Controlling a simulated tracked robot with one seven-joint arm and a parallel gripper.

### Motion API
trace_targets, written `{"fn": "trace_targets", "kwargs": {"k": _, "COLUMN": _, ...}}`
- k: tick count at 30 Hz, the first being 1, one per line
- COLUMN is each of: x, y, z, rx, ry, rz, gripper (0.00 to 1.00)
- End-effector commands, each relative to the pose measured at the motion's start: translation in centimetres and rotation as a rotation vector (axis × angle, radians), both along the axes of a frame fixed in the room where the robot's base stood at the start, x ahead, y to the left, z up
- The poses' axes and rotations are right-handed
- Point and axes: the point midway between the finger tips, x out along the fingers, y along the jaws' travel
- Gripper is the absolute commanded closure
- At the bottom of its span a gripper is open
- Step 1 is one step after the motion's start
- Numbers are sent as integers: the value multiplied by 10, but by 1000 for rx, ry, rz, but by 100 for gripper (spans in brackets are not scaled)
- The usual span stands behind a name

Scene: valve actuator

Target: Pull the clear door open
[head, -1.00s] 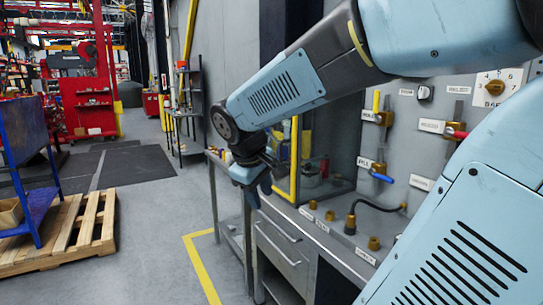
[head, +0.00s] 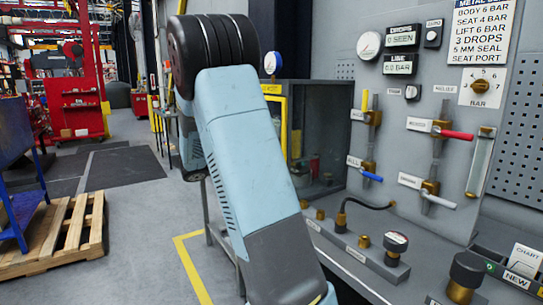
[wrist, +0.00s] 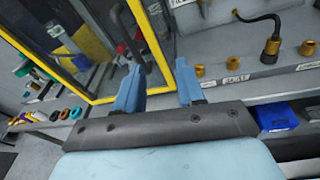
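The clear door has a yellow frame (wrist: 154,45) and a see-through panel (wrist: 75,25). In the head view part of its yellow frame (head: 283,125) shows at the cabinet's front, beside my arm. A dark bar handle (wrist: 128,38) runs along the panel, just left of the frame's right post. My gripper (wrist: 157,68) is open at the door's lower right corner. Its two blue fingers stand apart, with the yellow post between or behind them. The handle's lower end is close to the left finger; I cannot tell whether they touch. My arm hides the gripper in the head view.
A bench (head: 352,240) with brass fittings runs right of the cabinet (head: 322,135). The wall panel (head: 440,85) carries valves and gauges. A blue bin (wrist: 276,117) sits below the bench edge. A pallet (head: 58,232) lies on the floor at left; the floor between is clear.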

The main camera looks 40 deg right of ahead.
Motion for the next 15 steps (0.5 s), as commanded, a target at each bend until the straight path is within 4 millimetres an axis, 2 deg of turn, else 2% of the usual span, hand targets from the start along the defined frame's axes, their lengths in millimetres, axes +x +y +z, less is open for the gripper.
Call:
{"fn": "trace_targets", "kwargs": {"k": 3, "x": 26, "y": -2, "z": -7, "rx": -98, "ry": 85, "rz": 46, "gripper": 62}}
{"fn": "trace_targets", "kwargs": {"k": 6, "x": 40, "y": -2, "z": -9, "rx": -153, "ry": 129, "rz": 74, "gripper": 62}}
{"fn": "trace_targets", "kwargs": {"k": 11, "x": 49, "y": -4, "z": -10, "rx": -189, "ry": 158, "rz": 90, "gripper": 62}}
{"fn": "trace_targets", "kwargs": {"k": 15, "x": 51, "y": -17, "z": -10, "rx": -192, "ry": 159, "rz": 90, "gripper": 62}}
